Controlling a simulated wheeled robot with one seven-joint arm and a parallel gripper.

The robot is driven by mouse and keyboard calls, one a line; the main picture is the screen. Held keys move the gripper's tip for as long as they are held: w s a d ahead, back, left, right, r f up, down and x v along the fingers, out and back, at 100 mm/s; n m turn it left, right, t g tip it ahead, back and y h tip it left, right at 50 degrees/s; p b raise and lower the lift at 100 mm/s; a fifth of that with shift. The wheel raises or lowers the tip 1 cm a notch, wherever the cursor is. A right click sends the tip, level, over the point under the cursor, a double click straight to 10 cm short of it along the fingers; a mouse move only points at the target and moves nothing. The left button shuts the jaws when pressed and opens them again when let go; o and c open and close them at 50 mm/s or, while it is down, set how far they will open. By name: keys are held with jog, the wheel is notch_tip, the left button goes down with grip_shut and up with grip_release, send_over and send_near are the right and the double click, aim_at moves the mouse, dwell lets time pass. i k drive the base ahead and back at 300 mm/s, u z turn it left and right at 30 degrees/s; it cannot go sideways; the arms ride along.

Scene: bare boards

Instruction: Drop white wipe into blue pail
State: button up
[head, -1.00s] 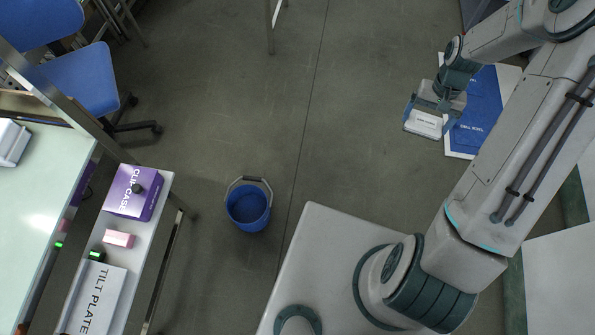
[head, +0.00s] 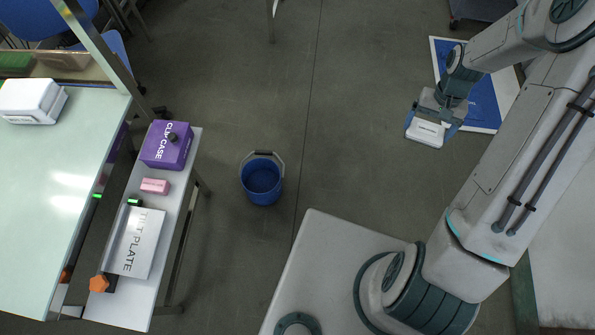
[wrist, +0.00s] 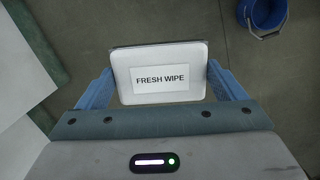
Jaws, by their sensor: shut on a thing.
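The white wipe (head: 426,132) is a flat white pack held in my gripper (head: 432,124), at the upper right of the head view. In the wrist view the wipe (wrist: 160,58) carries a label reading "FRESH WIPE". The two blue fingers of my gripper (wrist: 160,88) press on its left and right sides. The blue pail (head: 262,181) stands upright on the floor near the middle of the head view, well left of my gripper, with its handle raised at the back. The pail (wrist: 264,14) also shows in the wrist view's upper right corner. Its inside looks empty.
A narrow bench (head: 142,300) at left bears a purple clip case (head: 166,145), a pink block (head: 155,186) and a tilt plate (head: 140,245). A pale green table (head: 60,190) stands beyond it. A blue-and-white board (head: 483,105) lies behind my gripper. Floor between wipe and pail is clear.

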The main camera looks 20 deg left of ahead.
aim_at(267, 184)
jog(key=k, duration=0.35)
jog(key=u, duration=1.45)
jog(key=i, duration=0.5)
jog(key=z, duration=2.1)
jog(key=i, duration=1.6)
jog(key=u, duration=1.35)
